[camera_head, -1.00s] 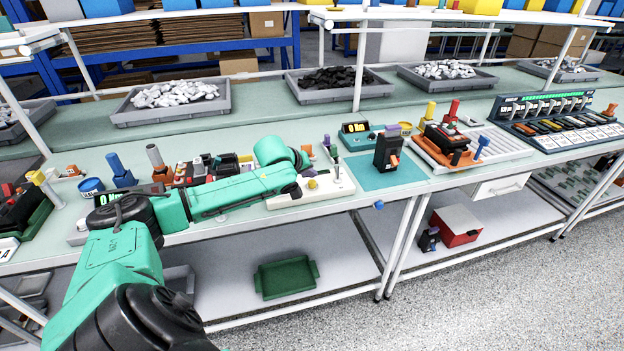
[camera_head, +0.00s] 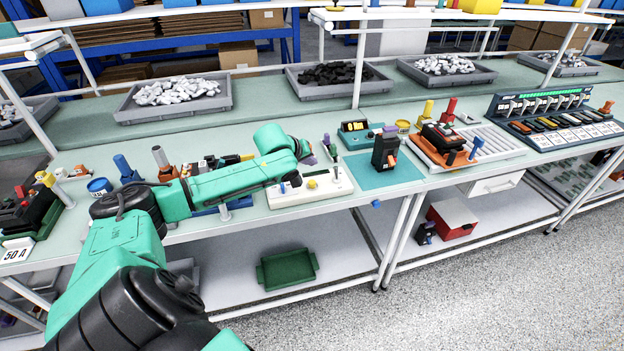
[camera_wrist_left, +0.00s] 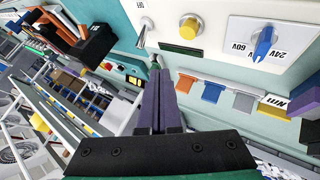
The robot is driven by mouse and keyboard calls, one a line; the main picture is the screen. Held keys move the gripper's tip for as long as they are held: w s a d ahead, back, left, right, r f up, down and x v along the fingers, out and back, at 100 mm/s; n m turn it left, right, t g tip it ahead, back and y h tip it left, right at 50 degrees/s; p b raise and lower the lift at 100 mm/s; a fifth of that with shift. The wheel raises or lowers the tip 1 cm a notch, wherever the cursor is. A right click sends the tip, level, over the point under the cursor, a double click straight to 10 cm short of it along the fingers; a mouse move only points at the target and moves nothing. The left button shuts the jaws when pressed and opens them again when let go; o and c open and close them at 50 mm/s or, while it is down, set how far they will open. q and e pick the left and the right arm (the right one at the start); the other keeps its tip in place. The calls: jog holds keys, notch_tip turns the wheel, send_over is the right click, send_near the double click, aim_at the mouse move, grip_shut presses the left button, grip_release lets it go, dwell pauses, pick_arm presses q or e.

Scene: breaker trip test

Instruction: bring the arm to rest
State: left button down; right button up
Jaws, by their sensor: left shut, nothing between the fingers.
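My left arm comes in from the left in the head view and reaches over the bench, its wrist end near the white test box (camera_head: 325,190). My left gripper (camera_wrist_left: 160,98) is shut and empty, its purple fingers together in the left wrist view. In that view the white box's face (camera_wrist_left: 213,40) shows a yellow button (camera_wrist_left: 189,27), a blue knob (camera_wrist_left: 263,42) and a metal toggle. In the head view a black breaker (camera_head: 384,152) stands upright on the teal mat (camera_head: 362,178), right of the gripper and apart from it. My right gripper is not in view.
An orange fixture (camera_head: 446,155) sits in a tray to the right, beside a dark panel with a row of switches (camera_head: 560,112). Grey bins of parts stand behind. A green tray (camera_head: 287,269) and red box (camera_head: 455,222) are on the lower shelf. Open floor lies in front.

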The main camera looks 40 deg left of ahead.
pick_arm(q)
jog(key=shift+d+f, duration=0.1)
jog(key=shift+f, duration=0.05)
dwell(0.5)
jog(key=s+d+f+m+g+h, duration=0.15)
jog(key=s+d+f+m, duration=0.35)
jog(key=d, duration=0.5)
jog(key=s+d+f+m+g+h, duration=0.15)
jog(key=s+d+f+m, duration=0.25)
jog(key=s+d+f, duration=0.4)
jog(key=s+d+m+g+y, duration=0.1)
jog(key=s+d+m+g, duration=0.2)
jog(key=s, duration=1)
jog(key=s+f+g, duration=0.1)
jog(key=s+f, duration=0.1)
jog(key=f, duration=1)
jog(key=s+f, duration=0.2)
jog(key=f, duration=1)
jog(key=s+a+f+g, duration=0.1)
jog(key=s+a+f, duration=0.2)
jog(key=s+f, duration=1)
jog(key=shift+s+a+m+y, duration=0.2)
jog(key=shift+s+m+y, duration=0.2)
jog(key=shift+s, duration=0.8)
